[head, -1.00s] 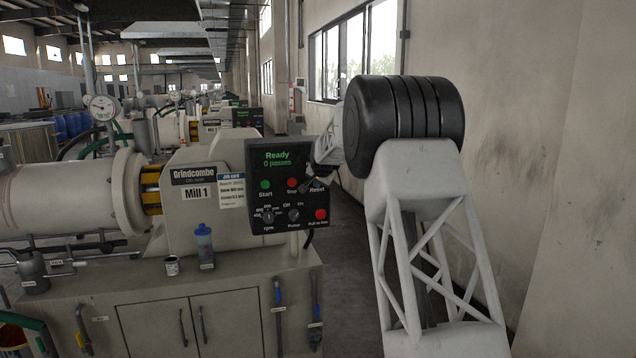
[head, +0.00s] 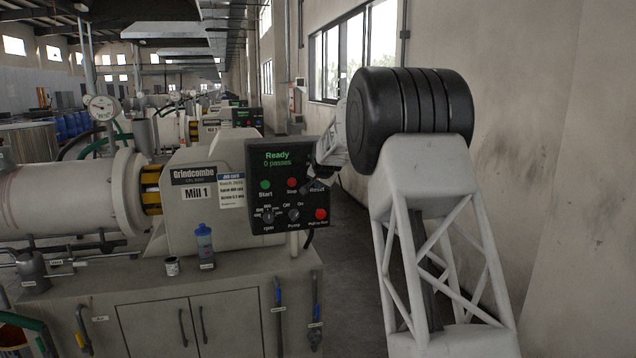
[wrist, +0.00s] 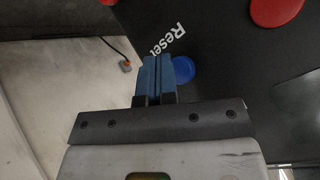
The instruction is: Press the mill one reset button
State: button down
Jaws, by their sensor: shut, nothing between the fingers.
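The Mill 1 control panel (head: 283,215) is a black box with a green display reading "Ready 0 passes". It has a green Start button (head: 265,184), a red Stop button (head: 292,182) and a larger red lower button (head: 321,214). The blue reset button (wrist: 183,70) shows in the wrist view beside the word "Reset". My gripper (wrist: 158,58) is shut and empty, its blue fingertips just left of the blue button. They partly overlap its edge in the picture, and I cannot tell whether they touch it. In the head view my gripper (head: 312,179) is by the Reset label.
A job card (head: 231,190) is fixed left of the panel. A blue bottle (head: 204,246) and a small tin (head: 172,267) stand on the bench top (head: 130,275). The wall (head: 545,180) is to the right of my arm.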

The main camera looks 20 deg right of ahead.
jog(key=shift+s, duration=0.1)
jog(key=shift+s, duration=2.4)
jog(key=s+a+r+n+g, duration=0.15)
jog(key=s+a, duration=0.25)
jog(key=s, duration=0.8)
jog(key=s+a+r+n+g, duration=0.1)
jog(key=s+a+r, duration=0.15)
jog(key=s, duration=0.85)
jog(key=s+a+r+n+g, duration=0.15)
jog(key=s+a, duration=0.35)
jog(key=s, duration=0.7)
jog(key=s+a+f+n, duration=0.1)
jog(key=s+f, duration=0.2)
jog(key=s, duration=0.9)
jog(key=s+a+f+n+g, duration=0.1)
jog(key=s+f, duration=0.3)
jog(key=s, duration=0.9)
jog(key=s+a+f+n+g, duration=0.1)
jog(key=s+f, duration=0.3)
jog(key=s, duration=0.8)
jog(key=shift+s+a+n+y, duration=0.25)
jog(key=shift+a+n+y, duration=0.15)
jog(key=shift+a+n, duration=0.35)
